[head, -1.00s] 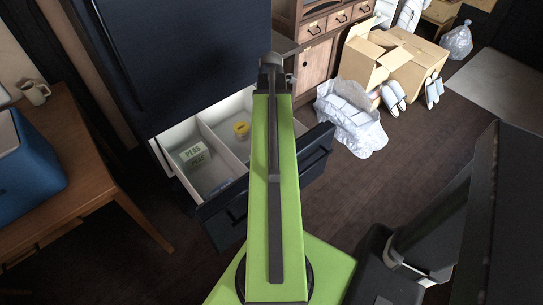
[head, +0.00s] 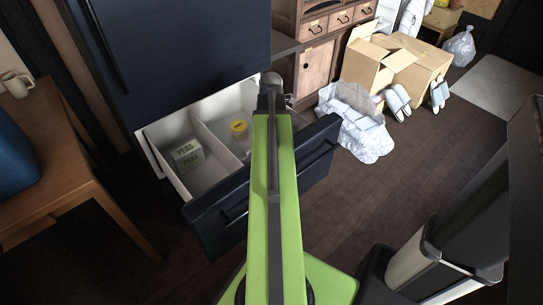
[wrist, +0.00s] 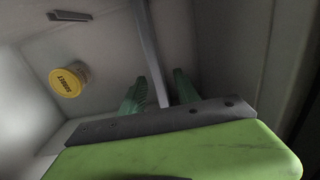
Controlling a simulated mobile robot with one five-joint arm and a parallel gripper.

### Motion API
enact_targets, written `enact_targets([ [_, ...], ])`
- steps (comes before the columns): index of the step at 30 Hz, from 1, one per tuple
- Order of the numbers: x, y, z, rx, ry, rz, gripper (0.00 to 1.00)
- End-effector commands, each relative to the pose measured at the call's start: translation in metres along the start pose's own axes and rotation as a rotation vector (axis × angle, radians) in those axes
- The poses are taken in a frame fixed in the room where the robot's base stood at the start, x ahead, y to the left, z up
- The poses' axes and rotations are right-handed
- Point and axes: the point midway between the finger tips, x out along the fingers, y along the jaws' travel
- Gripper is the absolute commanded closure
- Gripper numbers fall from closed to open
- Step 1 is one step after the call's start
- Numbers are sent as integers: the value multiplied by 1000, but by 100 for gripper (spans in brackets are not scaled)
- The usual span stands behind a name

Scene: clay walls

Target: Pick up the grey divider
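In the wrist view, the grey divider (wrist: 149,45) is a thin upright panel seen edge-on, running from the top edge down between my two green fingers. My gripper (wrist: 160,90) is open, with one finger on each side of the divider and a visible gap to it on both sides. I cannot tell how far down the fingers reach along it. In the head view, my arm covers the gripper and this part of the drawer. A pale panel (head: 216,143) shows in the drawer to the left of my arm; I cannot tell whether it is the same divider.
The dark drawer (head: 215,204) stands open. It holds a yellow-lidded tub (head: 239,127), also in the wrist view (wrist: 68,82), and peas boxes (head: 187,155). A table (head: 75,190) stands at left. Cartons (head: 420,68) and a plastic bag (head: 355,125) lie at right; floor between is clear.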

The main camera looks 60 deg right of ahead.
Motion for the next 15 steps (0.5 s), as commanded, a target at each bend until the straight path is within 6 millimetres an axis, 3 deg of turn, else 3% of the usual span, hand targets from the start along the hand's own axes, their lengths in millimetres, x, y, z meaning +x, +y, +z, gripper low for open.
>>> enact_targets([
  [1,19,0,1,0,0,0,62],
  [4,34,0,1,0,0,0,62],
  [12,33,0,0,0,0,0,62],
  [15,33,0,0,0,0,0,75],
])
